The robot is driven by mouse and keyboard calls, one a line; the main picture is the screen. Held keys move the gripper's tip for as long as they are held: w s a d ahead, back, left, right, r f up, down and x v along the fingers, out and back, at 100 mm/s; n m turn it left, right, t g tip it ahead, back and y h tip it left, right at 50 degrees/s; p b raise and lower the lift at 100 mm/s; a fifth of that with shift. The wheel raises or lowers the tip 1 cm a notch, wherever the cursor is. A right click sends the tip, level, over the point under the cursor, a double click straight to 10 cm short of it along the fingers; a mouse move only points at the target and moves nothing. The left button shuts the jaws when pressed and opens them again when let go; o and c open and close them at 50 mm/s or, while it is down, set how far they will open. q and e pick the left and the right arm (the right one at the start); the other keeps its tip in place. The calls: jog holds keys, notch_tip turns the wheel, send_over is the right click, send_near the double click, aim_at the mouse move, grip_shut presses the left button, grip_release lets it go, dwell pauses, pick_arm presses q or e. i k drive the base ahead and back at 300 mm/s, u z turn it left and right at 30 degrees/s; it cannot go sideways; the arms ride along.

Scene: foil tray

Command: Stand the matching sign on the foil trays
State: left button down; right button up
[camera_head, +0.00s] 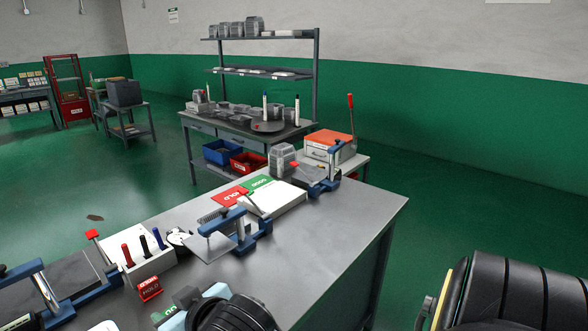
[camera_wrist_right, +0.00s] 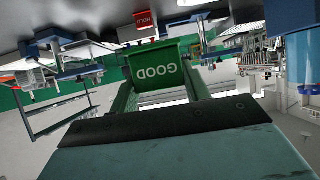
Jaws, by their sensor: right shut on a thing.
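My right gripper (camera_wrist_right: 164,88) is shut on a green sign marked GOOD (camera_wrist_right: 168,68), which appears upside down between the fingers in the wrist view. In the head view, the right gripper (camera_head: 180,306) is at the bottom, low over the front of the bench, and mostly hides the green sign (camera_head: 163,315). A red HOLD sign (camera_head: 150,289) stands on the bench just beyond it; it also shows in the wrist view (camera_wrist_right: 146,19). A grey ribbed stack (camera_head: 282,160), which looks like foil trays, stands at the bench's far end. My left gripper is out of view.
A white holder with marker pens (camera_head: 150,265) and blue clamp fixtures (camera_head: 240,238) stand along the bench. A white box with red and green panels (camera_head: 275,205) lies farther back. The bench's right side (camera_head: 335,225) is clear.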

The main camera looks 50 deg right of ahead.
aim_at(282, 146)
jog(key=k, duration=0.75)
jog(key=z, duration=0.7)
jog(key=i, duration=0.9)
jog(key=z, duration=0.9)
